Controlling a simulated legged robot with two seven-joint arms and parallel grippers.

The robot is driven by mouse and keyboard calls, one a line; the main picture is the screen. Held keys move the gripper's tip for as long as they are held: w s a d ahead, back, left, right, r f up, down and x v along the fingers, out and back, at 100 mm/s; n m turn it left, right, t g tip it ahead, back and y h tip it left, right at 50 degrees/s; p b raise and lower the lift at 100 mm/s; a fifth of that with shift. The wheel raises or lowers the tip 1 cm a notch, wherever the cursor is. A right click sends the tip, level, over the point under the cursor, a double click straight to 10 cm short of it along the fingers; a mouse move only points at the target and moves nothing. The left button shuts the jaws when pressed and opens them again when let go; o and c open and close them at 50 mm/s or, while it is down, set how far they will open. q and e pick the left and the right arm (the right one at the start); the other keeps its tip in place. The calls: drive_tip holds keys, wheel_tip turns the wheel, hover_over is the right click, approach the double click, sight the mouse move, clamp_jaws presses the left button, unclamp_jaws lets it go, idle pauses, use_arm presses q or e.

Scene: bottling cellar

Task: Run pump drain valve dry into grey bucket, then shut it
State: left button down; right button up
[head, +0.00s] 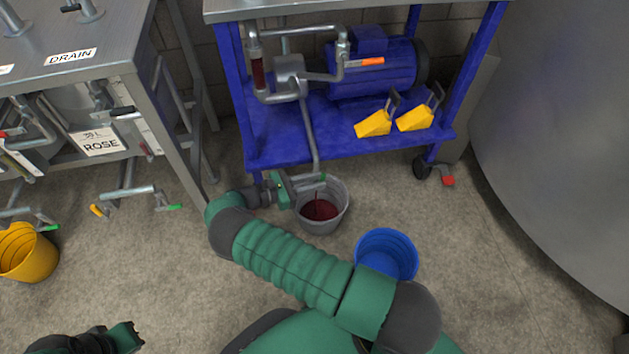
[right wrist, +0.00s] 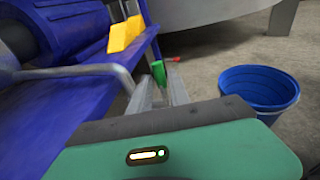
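The pump (head: 372,68) sits on a blue cart. Its drain pipe runs down to a valve at the cart's lower front edge. The valve has a green handle (right wrist: 158,73). My right gripper (right wrist: 160,88) is at the valve, its two fingers close together with the green handle between their tips. The grey bucket (head: 341,215) stands upright below the valve, with dark red liquid in it. A thin red stream falls into it. My right gripper partly hides the valve in the head view. My left gripper (head: 138,337) is low at the left, far from the valve; its finger opening is unclear.
A blue bucket (head: 388,252) stands right of the grey one, near my right arm. Yellow wedges (head: 374,124) lie on the cart shelf (head: 285,147). A steel bench with a ROSE sign (head: 98,141) and a yellow bucket (head: 27,250) are left. A large tank (head: 560,130) fills the right.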

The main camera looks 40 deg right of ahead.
drive_tip(key=shift+o, duration=1.1)
drive_tip(key=v, duration=1.6)
drive_tip(key=shift+w+a+b, duration=0.15)
drive_tip(key=shift+a+b, duration=0.2)
drive_tip(key=shift+b, duration=0.05)
